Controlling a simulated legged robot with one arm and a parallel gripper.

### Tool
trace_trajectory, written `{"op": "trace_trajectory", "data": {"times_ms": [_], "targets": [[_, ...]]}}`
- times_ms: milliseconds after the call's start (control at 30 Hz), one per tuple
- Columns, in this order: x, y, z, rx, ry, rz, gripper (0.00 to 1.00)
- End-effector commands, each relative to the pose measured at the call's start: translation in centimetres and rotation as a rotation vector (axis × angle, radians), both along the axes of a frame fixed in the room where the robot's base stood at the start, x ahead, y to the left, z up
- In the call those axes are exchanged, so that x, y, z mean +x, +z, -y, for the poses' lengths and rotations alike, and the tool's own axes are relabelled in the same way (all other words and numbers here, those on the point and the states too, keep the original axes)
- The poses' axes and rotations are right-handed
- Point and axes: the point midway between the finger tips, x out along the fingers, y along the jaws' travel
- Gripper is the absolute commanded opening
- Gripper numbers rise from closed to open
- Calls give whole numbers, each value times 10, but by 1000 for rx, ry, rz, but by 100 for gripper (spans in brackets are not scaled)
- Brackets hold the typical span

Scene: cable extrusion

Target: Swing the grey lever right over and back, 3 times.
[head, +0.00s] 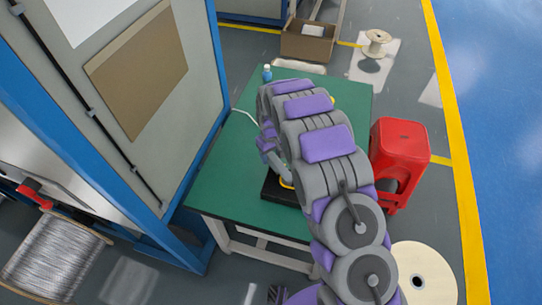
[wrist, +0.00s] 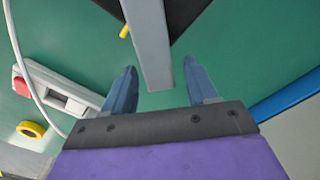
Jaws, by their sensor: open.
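The grey lever (wrist: 147,45) is a flat bar that runs down from the top of the wrist view. Its free end lies between the two fingers of my gripper (wrist: 160,64). The fingers are open, one on each side of the lever, with a visible gap on both sides. The black base (wrist: 188,12) shows at the top of the wrist view. In the head view the base (head: 276,190) sits on the green table, and my arm covers most of the lever area.
The green table (head: 222,187) stands beside a blue-framed cabinet (head: 190,120). A white box with a red button (wrist: 60,92), a white cable and a yellow ring (wrist: 31,129) lie left of my gripper. A red stool (head: 396,150) stands right of the table.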

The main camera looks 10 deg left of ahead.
Motion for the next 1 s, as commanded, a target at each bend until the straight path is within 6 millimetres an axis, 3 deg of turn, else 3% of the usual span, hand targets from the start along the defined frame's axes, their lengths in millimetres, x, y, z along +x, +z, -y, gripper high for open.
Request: {"op": "trace_trajectory", "data": {"times_ms": [400, 1000], "targets": [[0, -7, 0, 1, 0, 1, 56], [0, -7, 0, 1, 0, 1, 0]]}}
